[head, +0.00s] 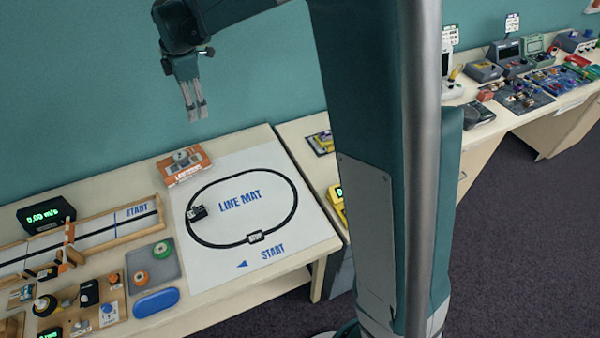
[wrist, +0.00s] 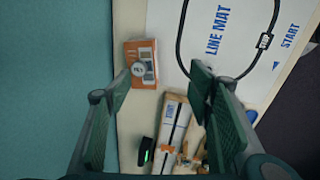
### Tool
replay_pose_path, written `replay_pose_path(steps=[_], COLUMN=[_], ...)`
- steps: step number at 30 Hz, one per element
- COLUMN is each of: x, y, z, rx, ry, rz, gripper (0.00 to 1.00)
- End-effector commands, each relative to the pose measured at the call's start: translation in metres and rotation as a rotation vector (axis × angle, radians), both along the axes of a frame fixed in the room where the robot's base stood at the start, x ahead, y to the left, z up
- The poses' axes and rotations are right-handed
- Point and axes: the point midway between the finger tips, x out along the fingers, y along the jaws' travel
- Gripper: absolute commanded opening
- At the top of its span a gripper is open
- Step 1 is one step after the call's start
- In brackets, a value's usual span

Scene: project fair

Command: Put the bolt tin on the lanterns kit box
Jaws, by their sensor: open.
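The lanterns kit box (head: 187,175) is orange with a white label and lies flat at the back of the table, beside the line mat. It also shows in the wrist view (wrist: 131,50). A small round grey tin, which looks like the bolt tin (wrist: 138,69), sits on top of the box; it also shows small in the head view (head: 180,157). My gripper (head: 197,115) is open and empty, pointing down well above the box, apart from box and tin. In the wrist view its fingers (wrist: 160,80) stand wide apart, with the box between and beyond them.
The line mat (head: 285,230) with its black loop and small cars lies right of the box. A wooden START track (head: 95,228) and a black display (head: 45,215) stand left. A grey tray (head: 170,258) and a blue oval dish (head: 156,302) are in front.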

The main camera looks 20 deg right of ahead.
Motion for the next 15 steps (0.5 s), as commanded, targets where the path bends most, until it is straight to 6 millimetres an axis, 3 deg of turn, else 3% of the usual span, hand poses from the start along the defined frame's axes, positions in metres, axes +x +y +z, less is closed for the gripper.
replay_pose_path(steps=[15], x=[-0.09], y=[-0.054], z=[0.055], rx=[0.085], ry=[-0.078], rz=[-0.346], gripper=[0.52])
